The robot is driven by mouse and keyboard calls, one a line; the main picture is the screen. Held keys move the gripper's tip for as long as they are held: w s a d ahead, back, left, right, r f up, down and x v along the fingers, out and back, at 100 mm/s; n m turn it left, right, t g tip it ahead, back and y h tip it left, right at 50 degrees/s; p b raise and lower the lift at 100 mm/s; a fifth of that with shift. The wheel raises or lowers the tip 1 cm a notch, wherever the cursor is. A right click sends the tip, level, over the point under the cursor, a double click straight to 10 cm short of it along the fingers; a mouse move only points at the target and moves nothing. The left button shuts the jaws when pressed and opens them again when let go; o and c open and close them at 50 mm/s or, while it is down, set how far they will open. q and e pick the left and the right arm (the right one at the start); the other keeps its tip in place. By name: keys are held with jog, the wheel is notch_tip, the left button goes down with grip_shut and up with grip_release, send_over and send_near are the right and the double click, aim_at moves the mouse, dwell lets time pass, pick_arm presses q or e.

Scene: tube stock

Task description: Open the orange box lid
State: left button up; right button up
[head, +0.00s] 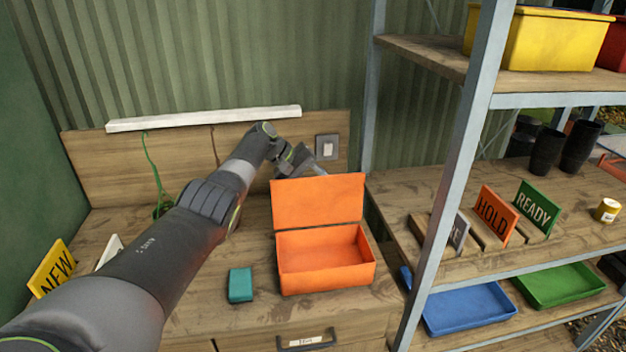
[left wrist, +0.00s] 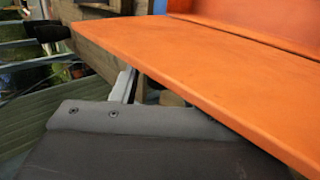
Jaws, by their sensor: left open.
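The orange box (head: 327,278) stands on the wooden bench with its lid (head: 318,202) raised, standing roughly upright at the back edge. The inside of the box shows and looks empty. My left gripper (head: 306,163) is open, behind and just above the top of the lid; its tips are partly hidden by the lid. In the left wrist view a large orange panel, which looks like the lid (left wrist: 190,65), runs close past a dark part of my gripper (left wrist: 140,145). I cannot tell whether they touch. My right gripper is not in view.
A teal block (head: 240,285) lies left of the box. A yellow NEW sign (head: 54,268) stands at the bench's left. A metal shelf post (head: 455,170) rises to the right, with HOLD (head: 496,213) and READY (head: 536,208) signs beyond. A wooden backboard with a switch (head: 327,147) stands behind.

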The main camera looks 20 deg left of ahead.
pick_arm(q)
jog(key=b+v, duration=0.3)
jog(key=v, duration=1.4)
jog(key=shift+r, duration=0.15)
jog(key=shift+a, duration=0.15)
